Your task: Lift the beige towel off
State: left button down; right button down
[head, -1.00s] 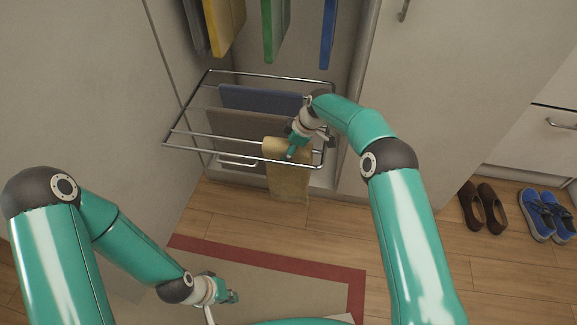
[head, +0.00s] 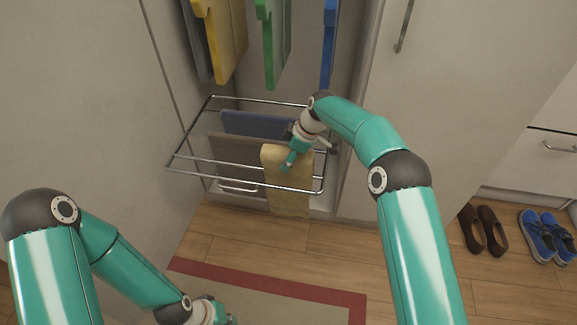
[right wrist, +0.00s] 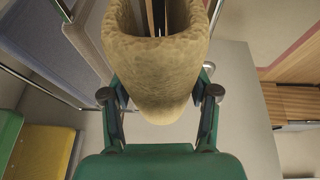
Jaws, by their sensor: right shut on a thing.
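The beige towel (head: 288,193) hangs as a fold at the right end of the wire rack (head: 215,165), its lower end below the front rail. In the right wrist view the towel (right wrist: 155,75) forms a loop, with rack bars showing inside it. My right gripper (head: 288,160) is at the towel's upper part, shut on it, with a finger on each side of the cloth in the wrist view (right wrist: 160,100). My left gripper (head: 222,316) is low in the head view, away from the rack; its fingers are too unclear to read.
A blue cloth (head: 258,125) and a grey-brown cloth (head: 232,151) hang on the rack behind and left of the towel. Yellow (head: 228,40), green (head: 270,45) and blue (head: 328,45) hanging pieces are above. Cabinet walls flank the rack. Shoes (head: 483,229) stand right; the floor before it is open.

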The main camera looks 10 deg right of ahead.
jog(key=r, duration=0.6)
jog(key=r+p, duration=0.1)
jog(key=r, duration=0.1)
jog(key=shift+s+d+r, duration=0.2)
jog(key=shift+s+r, duration=0.1)
jog(key=shift+r, duration=0.1)
jog(key=s+d, duration=0.6)
jog(key=d, duration=0.6)
jog(key=shift+f+b, duration=0.15)
jog(key=shift+b, duration=0.25)
jog(key=s+a+b, duration=0.3)
jog(key=s+b, duration=0.5)
jog(key=s, duration=0.3)
jog(key=shift+s+a, duration=0.25)
jog(key=shift+a, duration=0.1)
